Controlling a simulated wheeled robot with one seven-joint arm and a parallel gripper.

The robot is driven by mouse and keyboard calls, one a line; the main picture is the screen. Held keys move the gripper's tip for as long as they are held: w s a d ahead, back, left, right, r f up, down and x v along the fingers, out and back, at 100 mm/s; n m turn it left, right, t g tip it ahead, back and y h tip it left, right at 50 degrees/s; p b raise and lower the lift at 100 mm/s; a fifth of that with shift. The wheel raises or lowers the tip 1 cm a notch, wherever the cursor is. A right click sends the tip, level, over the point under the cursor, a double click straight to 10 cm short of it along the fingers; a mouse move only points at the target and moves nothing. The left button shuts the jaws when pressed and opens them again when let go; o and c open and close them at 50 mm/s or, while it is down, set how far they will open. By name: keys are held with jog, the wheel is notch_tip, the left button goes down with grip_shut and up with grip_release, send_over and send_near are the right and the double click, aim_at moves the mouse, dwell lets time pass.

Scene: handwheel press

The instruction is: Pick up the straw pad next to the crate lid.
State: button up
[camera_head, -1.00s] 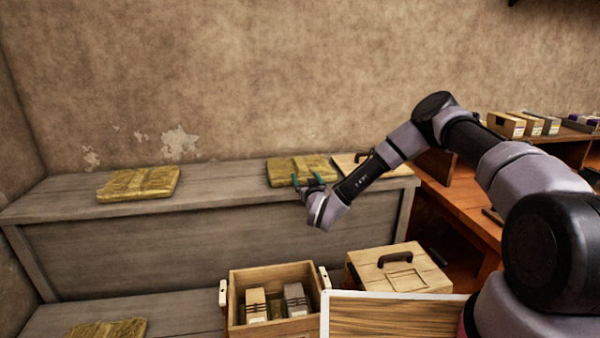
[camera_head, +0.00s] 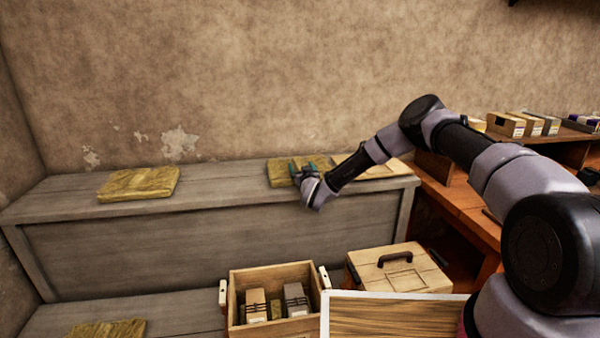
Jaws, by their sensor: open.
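A straw pad (camera_head: 279,174), yellowish and flat, lies on the upper grey shelf. Directly to its right is a pale wooden crate lid (camera_head: 391,170), partly hidden by my arm. The gripper and wrist hide some of the pad. I cannot tell whether the fingers touch it.
A second straw pad (camera_head: 139,183) lies far left on the upper shelf, with bare shelf between. A third (camera_head: 109,329) is on the lower level. An open wooden crate (camera_head: 272,273) with packets and a closed handled box (camera_head: 398,270) stand in front.

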grip_shut()
